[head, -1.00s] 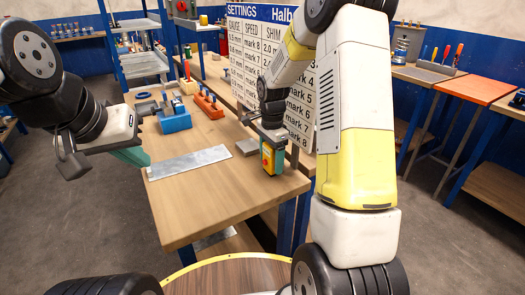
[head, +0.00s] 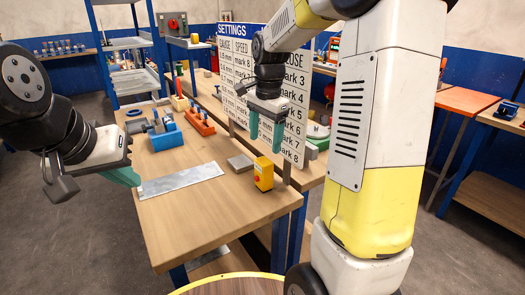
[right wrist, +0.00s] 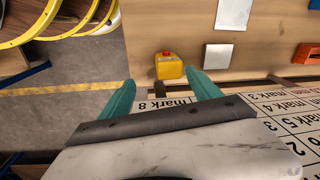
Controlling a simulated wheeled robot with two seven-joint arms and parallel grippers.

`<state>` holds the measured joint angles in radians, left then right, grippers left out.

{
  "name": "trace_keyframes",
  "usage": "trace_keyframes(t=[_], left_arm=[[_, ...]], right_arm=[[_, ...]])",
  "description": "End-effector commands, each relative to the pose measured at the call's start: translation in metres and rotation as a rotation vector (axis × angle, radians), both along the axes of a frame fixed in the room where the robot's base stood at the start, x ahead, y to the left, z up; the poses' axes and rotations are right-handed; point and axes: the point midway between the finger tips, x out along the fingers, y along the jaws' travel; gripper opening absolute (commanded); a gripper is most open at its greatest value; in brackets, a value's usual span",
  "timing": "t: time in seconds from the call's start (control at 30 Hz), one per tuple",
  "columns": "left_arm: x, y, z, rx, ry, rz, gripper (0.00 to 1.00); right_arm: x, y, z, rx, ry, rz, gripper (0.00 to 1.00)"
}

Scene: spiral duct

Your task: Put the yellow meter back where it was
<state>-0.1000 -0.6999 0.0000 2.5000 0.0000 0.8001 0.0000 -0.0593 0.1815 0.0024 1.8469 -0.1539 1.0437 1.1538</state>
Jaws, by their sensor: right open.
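The yellow meter (head: 263,175), a small box with a red part on one face, stands upright on the wooden workbench (head: 215,215) near its right edge. It also shows in the right wrist view (right wrist: 168,70), beyond the gap between the fingers. My right gripper (head: 264,145) is open and empty, above the meter and apart from it. My left gripper (head: 134,178) hangs at the left, beside the bench's left edge; its teal fingers are seen side-on, so its opening does not show.
A metal sheet (head: 180,180) and a small grey block (head: 240,163) lie near the meter. A blue vise (head: 165,137) and an orange block (head: 199,121) stand farther back. The settings board (head: 240,75) rises along the bench's right side. The bench front is clear.

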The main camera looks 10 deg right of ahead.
Motion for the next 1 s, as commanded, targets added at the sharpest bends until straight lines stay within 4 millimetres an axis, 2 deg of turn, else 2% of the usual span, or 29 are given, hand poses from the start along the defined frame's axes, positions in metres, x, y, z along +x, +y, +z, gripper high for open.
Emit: trace_keyframes(t=[0.03,0.2,0.33,0.5,0.6,0.7,1.0], left_arm=[[0.000,0.000,0.000,0.000,0.000,0.000,0.00],[0.000,0.000,0.000,0.000,0.000,0.000,0.00],[0.000,0.000,0.000,0.000,0.000,0.000,0.00],[0.000,0.000,0.000,0.000,0.000,0.000,0.00],[0.000,0.000,0.000,0.000,0.000,0.000,0.00],[0.000,0.000,0.000,0.000,0.000,0.000,0.00],[0.000,0.000,0.000,0.000,0.000,0.000,0.00]], right_arm=[[-0.018,0.001,0.018,0.006,-0.046,0.075,0.73],[-0.083,0.006,0.053,-0.003,-0.203,0.393,0.73],[-0.132,0.010,0.066,-0.043,-0.327,0.627,0.73],[-0.181,0.016,0.066,-0.119,-0.460,0.874,0.73],[-0.198,0.018,0.063,-0.155,-0.507,0.965,0.73],[-0.207,0.019,0.060,-0.178,-0.532,1.015,0.73],[-0.209,0.020,0.059,-0.185,-0.538,1.034,0.73]])
